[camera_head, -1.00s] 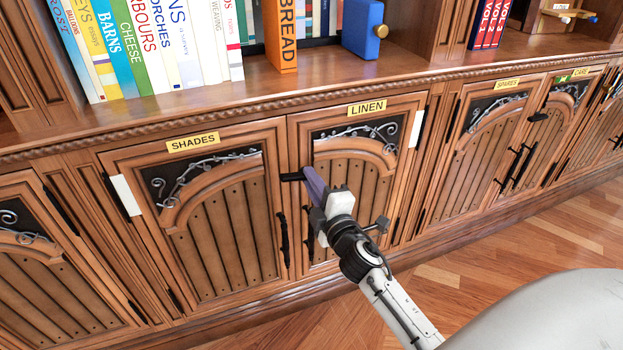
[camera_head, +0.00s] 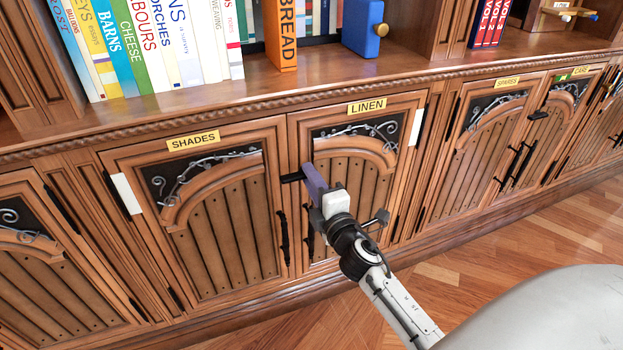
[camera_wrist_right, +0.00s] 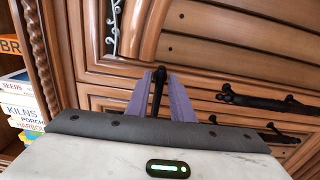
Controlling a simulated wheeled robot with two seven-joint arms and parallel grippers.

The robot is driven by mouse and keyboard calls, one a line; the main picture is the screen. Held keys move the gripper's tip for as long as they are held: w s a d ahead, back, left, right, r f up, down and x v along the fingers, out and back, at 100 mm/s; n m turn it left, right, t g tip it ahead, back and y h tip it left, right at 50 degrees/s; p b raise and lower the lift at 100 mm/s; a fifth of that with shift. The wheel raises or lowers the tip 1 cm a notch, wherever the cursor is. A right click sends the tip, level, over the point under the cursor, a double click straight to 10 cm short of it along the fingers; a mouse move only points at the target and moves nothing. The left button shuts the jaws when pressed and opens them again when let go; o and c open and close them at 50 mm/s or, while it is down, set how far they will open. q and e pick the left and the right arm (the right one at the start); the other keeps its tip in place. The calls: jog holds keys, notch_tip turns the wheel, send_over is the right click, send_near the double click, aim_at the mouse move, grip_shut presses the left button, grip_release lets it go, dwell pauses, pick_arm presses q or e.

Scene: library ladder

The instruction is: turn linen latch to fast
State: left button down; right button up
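The linen latch is a short black bar (camera_head: 292,177), lying about level at the upper left edge of the LINEN door (camera_head: 352,170). My right gripper (camera_head: 312,180) has its purple fingers at the latch, and the bar's end sticks out to their left. In the right wrist view the dark latch (camera_wrist_right: 158,88) lies between the two purple fingers (camera_wrist_right: 160,98), one on each side with little or no gap, so the gripper looks shut on it. The fingers hide part of the latch in the head view. The LINEN door is flush with its frame. My left gripper is out of view.
The SHADES door (camera_head: 210,215) is on the left, with a black pull handle (camera_head: 284,238) near the LINEN door's handle (camera_head: 309,235). Books (camera_head: 150,45) and a blue box (camera_head: 362,28) stand on the shelf above. The wooden floor (camera_head: 480,265) is clear.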

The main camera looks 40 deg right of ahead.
jog(key=shift+o, duration=0.5)
jog(key=shift+s, duration=0.3)
jog(key=v, duration=0.9)
jog(key=shift+s+a, duration=0.15)
jog(key=shift+s, duration=0.15)
